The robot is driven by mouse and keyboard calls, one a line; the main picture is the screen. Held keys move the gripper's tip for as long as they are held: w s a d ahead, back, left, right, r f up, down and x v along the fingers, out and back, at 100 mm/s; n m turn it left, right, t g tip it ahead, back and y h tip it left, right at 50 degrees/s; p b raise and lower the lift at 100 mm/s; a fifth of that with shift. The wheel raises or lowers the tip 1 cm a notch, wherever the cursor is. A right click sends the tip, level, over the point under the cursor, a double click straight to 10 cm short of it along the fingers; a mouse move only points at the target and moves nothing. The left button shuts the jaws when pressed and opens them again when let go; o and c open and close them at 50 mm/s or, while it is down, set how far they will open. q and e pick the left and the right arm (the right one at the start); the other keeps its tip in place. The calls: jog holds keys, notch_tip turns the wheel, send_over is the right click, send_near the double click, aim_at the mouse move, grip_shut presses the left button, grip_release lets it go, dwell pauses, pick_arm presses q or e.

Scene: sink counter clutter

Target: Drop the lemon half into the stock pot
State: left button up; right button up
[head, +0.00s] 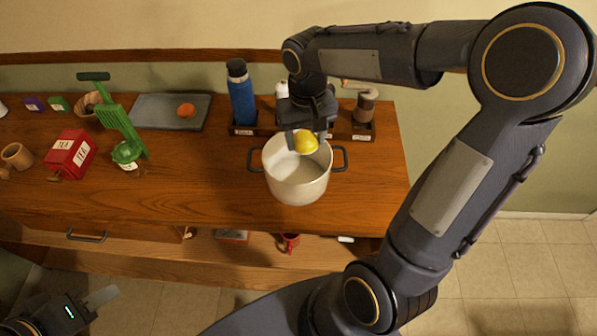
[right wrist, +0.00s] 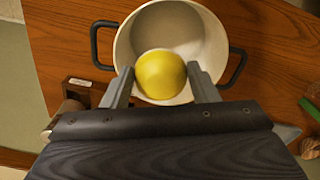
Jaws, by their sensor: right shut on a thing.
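The lemon half (head: 305,142) is yellow and sits between the fingers of my right gripper (head: 307,134), which is shut on it. It also shows in the right wrist view (right wrist: 161,75), over the pot opening. The stock pot (head: 297,188) is cream-white with two dark side handles and stands near the counter's right part. In the right wrist view the pot (right wrist: 208,35) lies directly beyond the lemon half, and its visible inside is empty. My left gripper (head: 98,299) is at the lower left, away from the counter; its finger opening is unclear.
A blue bottle (head: 241,93) and a pepper mill (head: 365,105) stand in a wooden rack behind the pot. A grey tray (head: 150,112) with an orange item, a green slotted tool (head: 120,127) and a red tea box (head: 71,154) are left.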

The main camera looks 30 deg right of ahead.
jog(key=o, duration=1.1)
jog(key=shift+c, duration=0.2)
notch_tip(320, 180, up, 8)
jog(key=shift+f, duration=0.1)
jog(key=s+a+f+t+y, duration=0.2)
jog(key=s, duration=0.6)
jog(key=s+a+f+t+y, duration=0.1)
jog(key=s+a+f+t, duration=0.1)
jog(key=s, duration=0.6)
jog(key=shift+f+n+t+y, duration=0.35)
jog(key=shift+n+t+y, duration=0.05)
jog(key=shift+t, duration=0.4)
